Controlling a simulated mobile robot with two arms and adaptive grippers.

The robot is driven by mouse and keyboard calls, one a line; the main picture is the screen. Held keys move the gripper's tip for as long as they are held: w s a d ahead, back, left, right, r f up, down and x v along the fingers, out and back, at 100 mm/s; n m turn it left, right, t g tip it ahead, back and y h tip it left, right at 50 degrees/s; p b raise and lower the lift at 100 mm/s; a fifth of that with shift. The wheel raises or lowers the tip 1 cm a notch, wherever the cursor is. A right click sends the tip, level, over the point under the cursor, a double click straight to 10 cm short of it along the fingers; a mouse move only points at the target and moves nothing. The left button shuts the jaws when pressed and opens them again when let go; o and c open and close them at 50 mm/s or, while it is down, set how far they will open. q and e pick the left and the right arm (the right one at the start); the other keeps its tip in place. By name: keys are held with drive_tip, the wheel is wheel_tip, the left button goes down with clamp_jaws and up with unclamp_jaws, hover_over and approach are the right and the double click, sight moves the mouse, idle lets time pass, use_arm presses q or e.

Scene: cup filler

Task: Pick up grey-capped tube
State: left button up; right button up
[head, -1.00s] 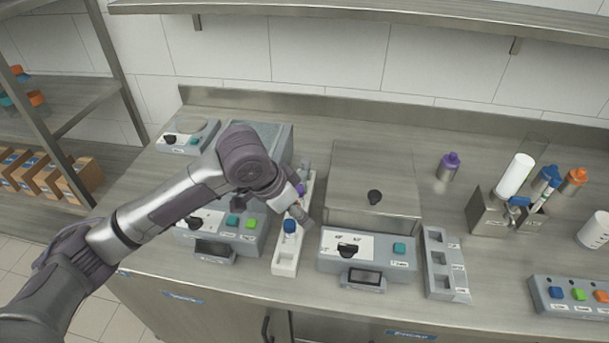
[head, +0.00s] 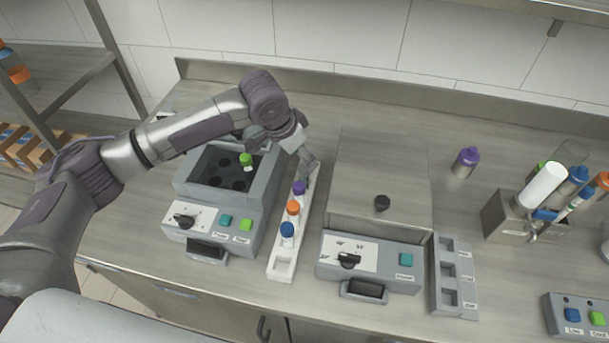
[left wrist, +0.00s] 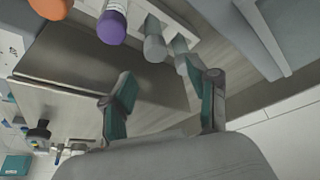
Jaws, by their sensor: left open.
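The grey-capped tube (left wrist: 155,47) shows in the left wrist view, past the purple cap (left wrist: 111,27) in the white rack. A second grey shape (left wrist: 190,70) lies beside it, close to one finger; I cannot tell exactly what it is. My left gripper (left wrist: 160,103) is open, its fingers apart with nothing between them. In the head view the left gripper (head: 309,166) is over the far end of the rack (head: 281,272) and hides that end. The purple-capped (head: 299,188), orange-capped (head: 293,208) and blue-capped (head: 287,231) tubes stand in the rack. My right gripper is not in view.
A machine with an open well block (head: 185,225) and a green-capped tube (head: 246,160) stands left of the rack. A steel-lidded machine (head: 375,180) stands close on the right. An empty grey holder (head: 441,262) is further right.

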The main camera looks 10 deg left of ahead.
sight(305, 167)
use_arm(q)
drive_tip(key=shift+f+p, duration=0.35)
drive_tip(key=shift+f, duration=0.3)
drive_tip(key=p+x, duration=0.1)
drive_tip(key=x, duration=0.2)
drive_tip(key=shift+s+f, duration=0.15)
drive_tip(key=shift+f, duration=0.4)
drive_tip(key=c, duration=0.7)
clamp_jaws()
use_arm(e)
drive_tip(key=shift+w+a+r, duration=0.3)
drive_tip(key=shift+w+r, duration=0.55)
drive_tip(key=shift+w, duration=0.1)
